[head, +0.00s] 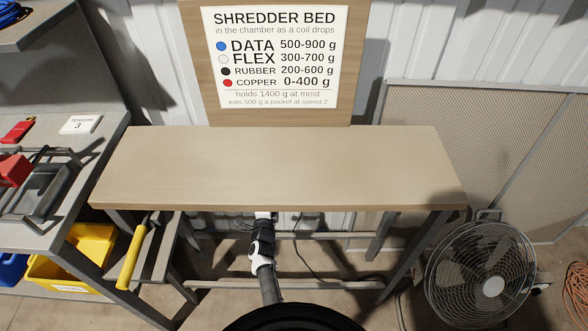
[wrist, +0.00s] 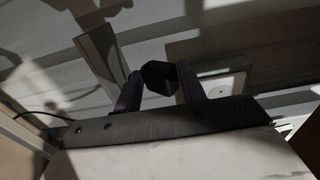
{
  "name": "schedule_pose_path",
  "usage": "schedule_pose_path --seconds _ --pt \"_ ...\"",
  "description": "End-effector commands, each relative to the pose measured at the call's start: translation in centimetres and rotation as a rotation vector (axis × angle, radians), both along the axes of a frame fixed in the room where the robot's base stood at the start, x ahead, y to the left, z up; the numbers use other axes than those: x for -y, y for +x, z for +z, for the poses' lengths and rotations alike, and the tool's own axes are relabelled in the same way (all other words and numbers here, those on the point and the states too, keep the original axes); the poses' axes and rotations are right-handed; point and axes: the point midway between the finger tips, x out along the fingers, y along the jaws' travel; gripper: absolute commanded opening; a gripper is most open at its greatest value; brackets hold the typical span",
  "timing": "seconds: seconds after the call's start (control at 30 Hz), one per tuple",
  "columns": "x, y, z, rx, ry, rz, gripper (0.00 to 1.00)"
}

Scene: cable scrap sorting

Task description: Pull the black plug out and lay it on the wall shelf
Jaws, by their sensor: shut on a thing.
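In the wrist view the black plug (wrist: 159,77) is a dark block between the two fingers of my gripper (wrist: 160,82), which is shut on it. I cannot tell whether the plug is seated in anything. In the head view my arm reaches under the front edge of the wooden-topped table (head: 280,165). The table hides my gripper and the plug there. I cannot tell which surface is the wall shelf.
The wooden top is bare, with a shredder bed sign (head: 275,60) behind it. A fan (head: 480,272) stands at the right. A grey rack at the left holds a yellow bin (head: 85,250) and a yellow-handled tool (head: 131,258). A thin black cable (head: 303,255) hangs under the table.

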Motion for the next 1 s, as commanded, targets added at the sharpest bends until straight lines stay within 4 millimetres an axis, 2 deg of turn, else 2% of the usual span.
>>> schedule_pose_path --seconds 1.0 --pt "0.0 3.7 -1.9 0.002 0.001 -0.001 0.04"
